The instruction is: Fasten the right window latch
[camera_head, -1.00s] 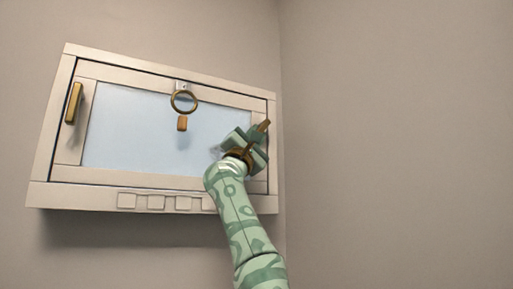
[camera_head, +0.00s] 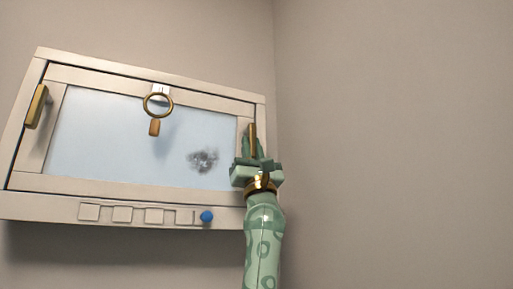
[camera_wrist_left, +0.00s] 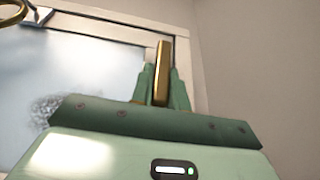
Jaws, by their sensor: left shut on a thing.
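The right window latch (camera_head: 252,136) is a brass bar on the right side of the window frame, standing close to upright. My left gripper (camera_head: 254,150) is shut on its lower part. In the left wrist view the latch (camera_wrist_left: 163,66) stands between the two green fingers (camera_wrist_left: 163,88), its upper end clear above them. The window (camera_head: 130,130) has a pale frame around cloudy glass. The left latch (camera_head: 36,106), also brass, is nearly upright on the frame's left side. The base of the right latch is hidden by my gripper. My right gripper is in neither view.
The glass has a dark smudge (camera_head: 204,160). Several pale squares and a blue knob (camera_head: 207,217) line the sill. The wall to the right is bare.

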